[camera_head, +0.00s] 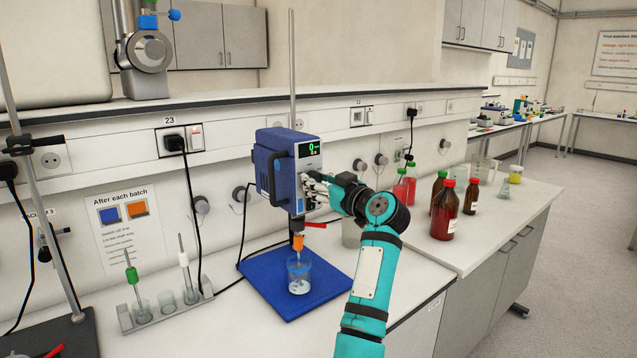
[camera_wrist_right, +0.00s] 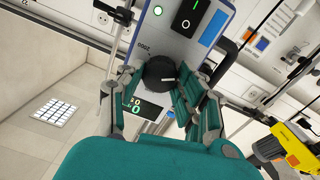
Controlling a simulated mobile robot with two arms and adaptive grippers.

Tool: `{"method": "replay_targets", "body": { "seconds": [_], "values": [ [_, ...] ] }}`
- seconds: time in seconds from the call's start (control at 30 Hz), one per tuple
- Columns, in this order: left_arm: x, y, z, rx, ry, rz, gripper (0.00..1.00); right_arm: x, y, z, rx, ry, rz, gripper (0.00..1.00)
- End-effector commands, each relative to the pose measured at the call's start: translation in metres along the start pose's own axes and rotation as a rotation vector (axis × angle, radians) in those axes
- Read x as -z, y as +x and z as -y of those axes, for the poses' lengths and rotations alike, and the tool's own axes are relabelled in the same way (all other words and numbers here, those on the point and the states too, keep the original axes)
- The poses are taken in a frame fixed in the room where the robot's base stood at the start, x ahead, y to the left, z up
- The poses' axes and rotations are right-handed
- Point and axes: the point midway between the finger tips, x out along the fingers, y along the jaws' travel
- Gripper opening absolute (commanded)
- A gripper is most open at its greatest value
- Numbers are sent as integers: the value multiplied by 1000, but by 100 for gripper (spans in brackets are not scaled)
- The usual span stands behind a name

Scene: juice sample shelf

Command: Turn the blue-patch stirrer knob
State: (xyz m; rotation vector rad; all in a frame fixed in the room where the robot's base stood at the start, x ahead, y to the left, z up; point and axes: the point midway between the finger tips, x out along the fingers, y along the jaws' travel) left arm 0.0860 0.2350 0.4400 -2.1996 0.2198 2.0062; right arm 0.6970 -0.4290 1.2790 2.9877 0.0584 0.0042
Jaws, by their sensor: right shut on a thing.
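The blue stirrer (camera_head: 284,168) stands at the middle of the bench in the head view, on a rod above a blue base plate (camera_head: 270,290). Its display shows a green 0. In the right wrist view, its front panel has a blue patch (camera_wrist_right: 213,28), a black switch and a black knob (camera_wrist_right: 160,71) with a white mark. My right gripper (camera_wrist_right: 164,84) is shut on this knob, a finger on each side. In the head view, my right gripper (camera_head: 318,190) covers the knob. A glass beaker (camera_head: 298,276) stands under the stirrer. My left gripper is not in view.
Red-brown bottles (camera_head: 443,212) and glassware stand to the right. A rack (camera_head: 166,310) with stirring rods is at the left. A sign (camera_head: 125,222) reading "After each batch" is on the wall. A yellow device (camera_wrist_right: 285,146) shows in the wrist view. Cables hang behind the stirrer.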

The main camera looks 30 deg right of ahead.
Motion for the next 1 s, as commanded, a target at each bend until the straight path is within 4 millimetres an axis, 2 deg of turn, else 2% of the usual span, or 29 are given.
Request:
{"method": "replay_targets", "body": {
  "seconds": [0.37, 0.57, 1.0],
  "values": [
    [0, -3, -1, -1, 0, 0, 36, -1, 0, 0, 2, 145, 10, 3],
    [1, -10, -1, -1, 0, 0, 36, 1, 0, 0, 3, 319, 17, 3],
    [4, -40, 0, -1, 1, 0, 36, 3, 0, -1, 4, 740, 33, 3]
  ]
}}
